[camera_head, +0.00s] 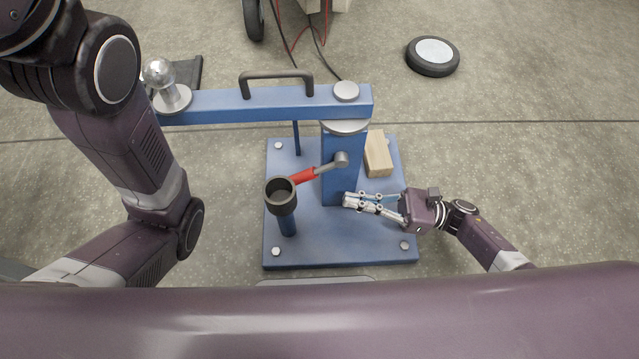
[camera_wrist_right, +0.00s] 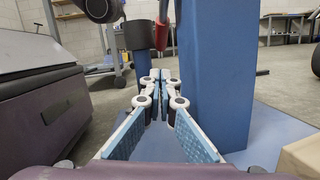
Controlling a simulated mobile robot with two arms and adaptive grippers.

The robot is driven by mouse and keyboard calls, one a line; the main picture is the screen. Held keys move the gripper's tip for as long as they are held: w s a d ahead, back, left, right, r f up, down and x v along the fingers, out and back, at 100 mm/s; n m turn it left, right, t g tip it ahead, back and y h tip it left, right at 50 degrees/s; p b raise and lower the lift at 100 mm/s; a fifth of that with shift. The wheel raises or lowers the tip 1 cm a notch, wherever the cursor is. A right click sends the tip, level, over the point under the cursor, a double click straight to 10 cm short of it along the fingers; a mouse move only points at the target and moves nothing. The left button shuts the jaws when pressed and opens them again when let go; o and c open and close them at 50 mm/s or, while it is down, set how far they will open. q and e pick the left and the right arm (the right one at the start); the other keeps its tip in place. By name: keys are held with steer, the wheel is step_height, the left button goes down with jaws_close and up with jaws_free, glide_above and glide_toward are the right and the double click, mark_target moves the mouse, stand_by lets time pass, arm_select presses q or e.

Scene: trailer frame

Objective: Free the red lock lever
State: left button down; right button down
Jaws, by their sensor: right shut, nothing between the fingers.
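The red lock lever (camera_head: 304,176) has a red grip and a grey shaft that joins a round grey pivot (camera_head: 341,160) on the blue post (camera_head: 335,190). Its grip end lies beside the rim of a dark cup (camera_head: 280,190) on a short blue stand; I cannot tell whether they touch. My right gripper (camera_head: 347,201) is shut and empty, in front of the post and below the lever. Its fingers (camera_wrist_right: 160,80) point toward the stand. My left arm is at the left; its gripper is out of view.
The blue base plate (camera_head: 340,245) lies on the concrete floor with a wooden block (camera_head: 378,155) on it, right of the post. A blue beam (camera_head: 230,105) with a black handle (camera_head: 276,76) and a ball (camera_head: 158,72) spans above. A wheel (camera_head: 433,56) lies at the back right.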

mark_target(313, 172)
steer(key=w+a+r+b, duration=0.1)
steer(key=a+r, duration=0.3)
steer(key=a, duration=0.4)
steer(key=shift+w+r, duration=0.15)
steer(key=shift+w, duration=0.15)
steer(key=shift+a+r, duration=0.3)
steer(key=shift+a, duration=0.1)
steer(key=shift+b, duration=0.3)
